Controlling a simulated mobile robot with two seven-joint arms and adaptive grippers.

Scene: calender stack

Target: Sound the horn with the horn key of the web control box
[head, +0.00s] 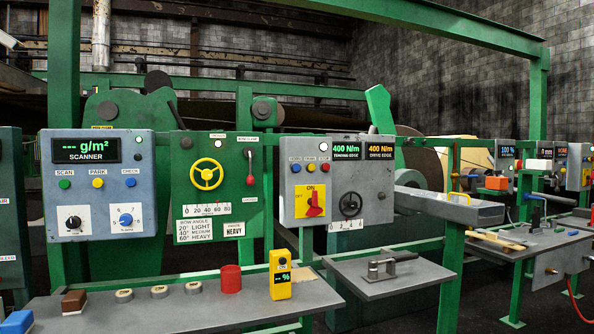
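No label reading "web control" or "horn" is legible in the head view. I cannot tell whether this is the web control box. A blue-grey scanner box (105,210) at the left has keys marked scan, park and check. Neither of my grippers is in view.
A green panel (185,215) holds a yellow handwheel (207,174). A grey shelf (180,312) in front bears a red cup (231,279), a yellow handheld meter (280,275) and several rings. A smaller shelf (420,274) holds a clamp. Green posts and further stations stand at the right.

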